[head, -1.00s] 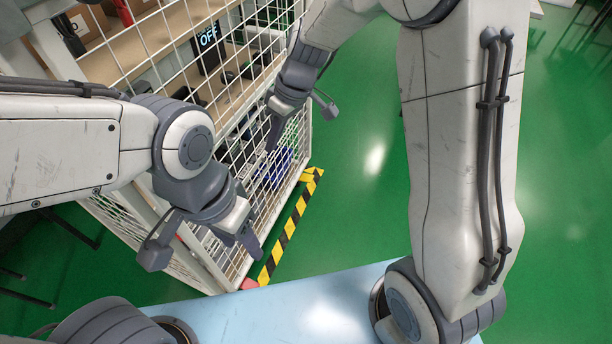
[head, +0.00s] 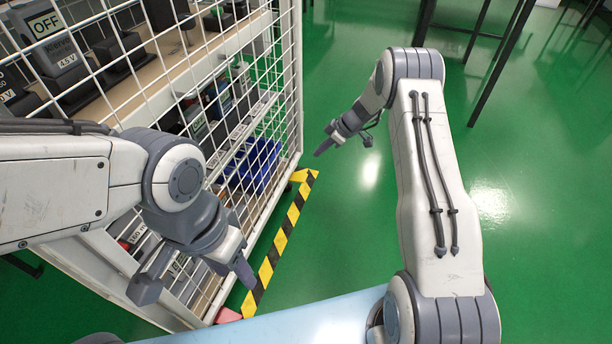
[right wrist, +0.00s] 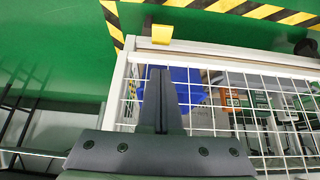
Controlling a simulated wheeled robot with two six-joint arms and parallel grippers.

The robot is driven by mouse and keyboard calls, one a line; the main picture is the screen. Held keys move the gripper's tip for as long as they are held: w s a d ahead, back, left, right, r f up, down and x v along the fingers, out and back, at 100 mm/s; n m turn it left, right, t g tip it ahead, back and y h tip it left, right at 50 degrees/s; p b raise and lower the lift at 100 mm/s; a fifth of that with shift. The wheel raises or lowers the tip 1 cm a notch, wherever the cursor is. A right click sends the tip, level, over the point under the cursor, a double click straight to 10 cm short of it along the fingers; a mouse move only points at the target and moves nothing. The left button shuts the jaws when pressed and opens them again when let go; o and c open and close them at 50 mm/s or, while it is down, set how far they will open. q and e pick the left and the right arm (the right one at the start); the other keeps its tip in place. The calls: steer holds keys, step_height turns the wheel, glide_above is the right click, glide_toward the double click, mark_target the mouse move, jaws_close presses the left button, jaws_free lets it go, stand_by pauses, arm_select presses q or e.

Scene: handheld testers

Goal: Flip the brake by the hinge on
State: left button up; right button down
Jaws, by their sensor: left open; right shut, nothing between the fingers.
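A yellow tab (head: 301,175) sticks out low at the far corner of the white mesh cart (head: 297,70); it also shows in the right wrist view (right wrist: 161,34). A red tab (head: 228,315) sits low at the near corner. Both look like caster brake pedals, but I cannot tell their positions or make out a hinge. My left gripper (head: 196,281) is open and empty, in front of the cart's near end, above the red tab. My right gripper (head: 322,146) is shut and empty, in the air right of the far corner; its fingers (right wrist: 158,76) overlap the mesh in its wrist view.
Testers (head: 62,62), one with an OFF label, stand on the cart's shelf behind the mesh. A blue bin (head: 256,165) is lower down. Yellow-black tape (head: 284,232) runs along the cart's foot. Green floor to the right is open, with dark table legs (head: 497,70) beyond.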

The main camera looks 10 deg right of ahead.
steer(key=shift+a, duration=0.2)
steer(key=b, duration=0.5)
glide_above(300, 177)
steer(key=d, duration=0.1)
steer(key=f, duration=0.5)
steer(key=s+f, duration=0.1)
steer(key=f, duration=0.2)
steer(key=shift+d+f, duration=0.15)
steer(key=shift+f, duration=0.2)
step_height(300, 177, down, 2)
steer(key=shift+d+f+b, duration=0.15)
steer(key=shift+f+b, duration=0.05)
steer(key=shift+b, duration=0.85)
steer(key=shift+s+d+f+b, duration=0.15)
steer(key=shift+f+b, duration=0.2)
steer(key=shift+f, duration=0.25)
steer(key=shift+s+d+f+b, duration=0.2)
steer(key=shift+f+b, duration=0.25)
steer(key=shift+b, duration=0.2)
steer(key=shift+s+d+f+b, duration=0.1)
steer(key=shift+d+f+b, duration=0.1)
steer(key=shift+f+b, duration=0.35)
steer(key=shift+r, duration=0.2)
